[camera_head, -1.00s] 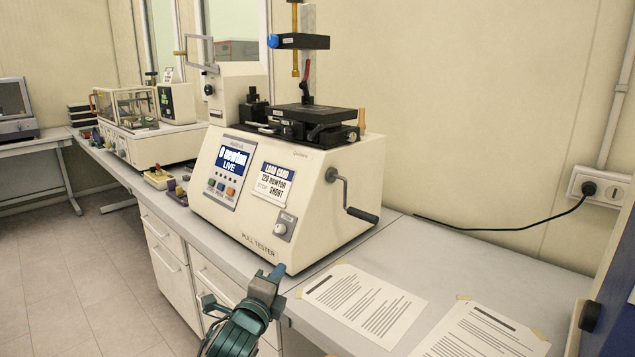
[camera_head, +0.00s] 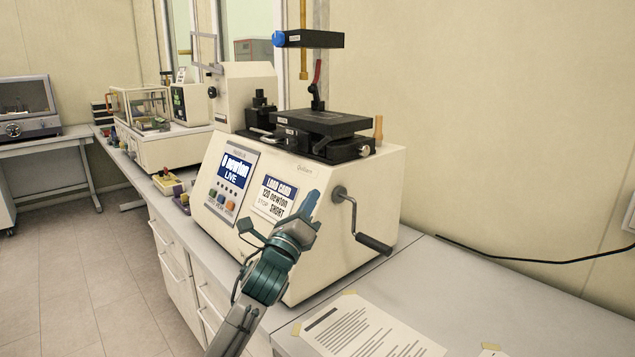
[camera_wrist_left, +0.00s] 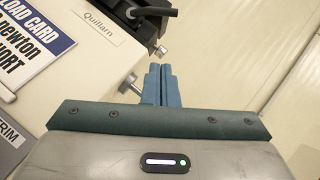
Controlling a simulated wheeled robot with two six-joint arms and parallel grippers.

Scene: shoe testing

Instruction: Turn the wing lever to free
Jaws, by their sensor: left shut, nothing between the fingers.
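The cream pull tester (camera_head: 320,235) stands on the bench. On its top are a black clamp block (camera_head: 325,122) with a small silver lever (camera_head: 262,132) at its left and a red-handled lever (camera_head: 317,75) behind. I cannot tell which part is the wing lever. My left gripper (camera_head: 310,205) is in front of the tester's right front corner, pointing up, below the clamp. In the left wrist view its blue fingers (camera_wrist_left: 161,72) are together and empty. A small silver part (camera_wrist_left: 160,50) shows just beyond the tips; contact cannot be told. My right gripper is out of view.
A crank with a black handle (camera_head: 373,243) sticks out from the tester's right side, close to my left gripper. A black arm with a blue knob (camera_head: 308,39) hangs above the clamp.

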